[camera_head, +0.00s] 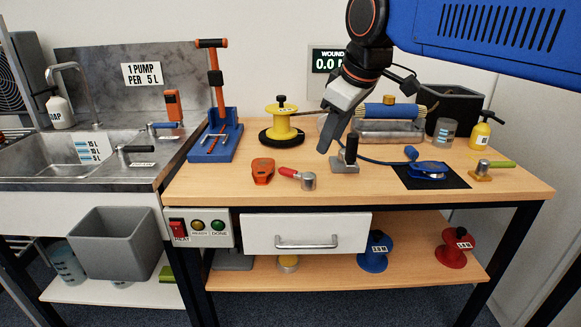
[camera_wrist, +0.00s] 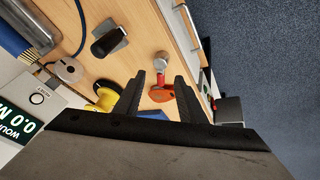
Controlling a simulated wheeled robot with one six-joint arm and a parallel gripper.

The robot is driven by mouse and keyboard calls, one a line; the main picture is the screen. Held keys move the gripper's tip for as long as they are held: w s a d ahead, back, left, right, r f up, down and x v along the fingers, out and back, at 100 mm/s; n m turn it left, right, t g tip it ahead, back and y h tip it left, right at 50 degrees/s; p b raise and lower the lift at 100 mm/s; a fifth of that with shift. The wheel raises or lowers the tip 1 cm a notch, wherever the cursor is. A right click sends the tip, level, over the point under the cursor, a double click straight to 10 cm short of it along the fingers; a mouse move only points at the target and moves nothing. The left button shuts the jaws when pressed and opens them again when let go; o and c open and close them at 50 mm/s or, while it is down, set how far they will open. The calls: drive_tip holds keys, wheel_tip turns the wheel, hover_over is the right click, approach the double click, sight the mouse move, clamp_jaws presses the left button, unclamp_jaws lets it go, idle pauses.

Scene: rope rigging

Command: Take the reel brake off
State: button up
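My gripper (camera_head: 335,125) hangs above the middle of the workbench, with nothing in its fingers. In the wrist view its two dark fingers (camera_wrist: 157,100) are spread apart. A yellow reel (camera_head: 282,122) with a black knob on top stands on a black base at the back. A black upright lever (camera_head: 351,148) on a grey plate stands just below my gripper in the picture; it also shows in the wrist view (camera_wrist: 106,43). A red-handled piece with a grey round head (camera_head: 307,181) lies nearer the front edge. No label shows which part is the reel brake.
An orange tool (camera_head: 262,171) lies left of the red-handled piece. A blue tool (camera_head: 430,170) sits on a black mat at right. A blue stand with an orange lever (camera_head: 215,140) is at left. A display (camera_head: 328,60) reads 0.0. The bench front centre is mostly clear.

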drive_tip(key=w+a+r+n, duration=0.2)
drive_tip(key=a+r, duration=0.1)
drive_tip(key=a, duration=0.2)
approach(289, 170)
drive_tip(key=x, duration=0.8)
drive_tip(key=shift+w+f, duration=0.15)
drive_tip(key=shift+f, duration=0.05)
clamp_jaws()
